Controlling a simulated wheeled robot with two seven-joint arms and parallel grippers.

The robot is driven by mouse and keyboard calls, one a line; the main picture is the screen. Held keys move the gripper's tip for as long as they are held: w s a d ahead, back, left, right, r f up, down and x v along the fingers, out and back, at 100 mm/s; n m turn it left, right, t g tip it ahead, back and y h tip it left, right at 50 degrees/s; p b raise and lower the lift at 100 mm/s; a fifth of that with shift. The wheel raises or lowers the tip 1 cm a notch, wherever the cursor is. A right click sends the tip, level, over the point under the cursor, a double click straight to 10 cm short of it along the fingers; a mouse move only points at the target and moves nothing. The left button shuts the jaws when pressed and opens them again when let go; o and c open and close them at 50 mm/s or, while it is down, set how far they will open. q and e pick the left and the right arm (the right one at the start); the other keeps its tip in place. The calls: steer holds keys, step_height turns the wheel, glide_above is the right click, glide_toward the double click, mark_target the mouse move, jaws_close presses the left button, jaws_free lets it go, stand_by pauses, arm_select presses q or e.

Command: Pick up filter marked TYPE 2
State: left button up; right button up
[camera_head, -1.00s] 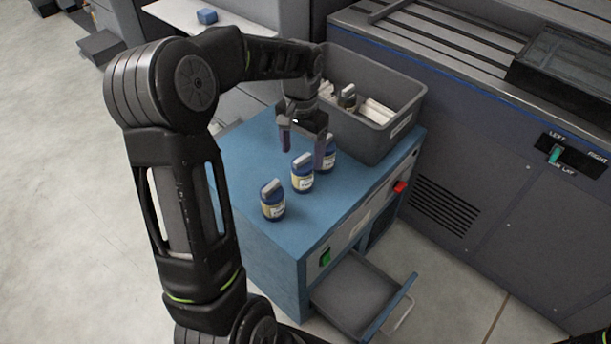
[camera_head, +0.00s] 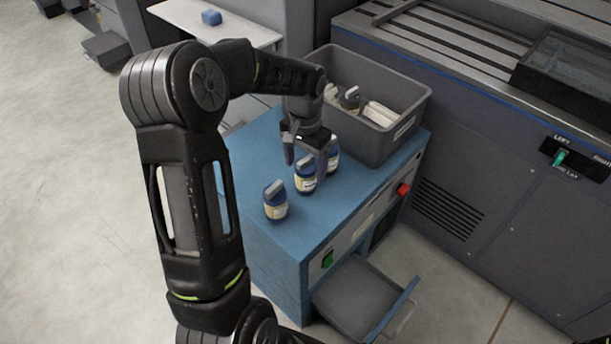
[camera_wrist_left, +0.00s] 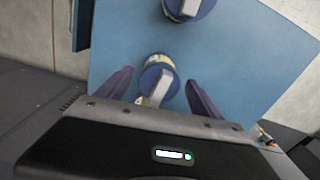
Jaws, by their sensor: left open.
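Three blue filters with pale labels and grey tops stand upright on the blue cabinet (camera_head: 250,157): a front-left one (camera_head: 275,203), a middle one (camera_head: 304,181) and a back-right one (camera_head: 333,160). The label print is too small to read, so I cannot tell which is TYPE 2. My left gripper (camera_head: 306,163) is open and points down over the cabinet top, by the middle and back-right filters. In the left wrist view, one filter (camera_wrist_left: 158,78) stands between my open fingers (camera_wrist_left: 159,77), apart from both. Another filter (camera_wrist_left: 188,8) is at the top edge. My right gripper is not in view.
A grey bin (camera_head: 385,145) with white items and a filter-like piece stands at the back of the cabinet. A large grey machine (camera_head: 480,170) is on the right.

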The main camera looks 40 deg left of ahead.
mark_target(306, 167)
arm_select(q)
step_height(306, 167, down, 4)
steer(key=shift+r, duration=0.15)
steer(key=shift+c, duration=0.5)
steer(key=shift+r, duration=0.1)
steer(key=c, duration=1.4)
steer(key=shift+c, duration=0.2)
step_height(306, 167, up, 10)
steer(key=shift+p, duration=0.6)
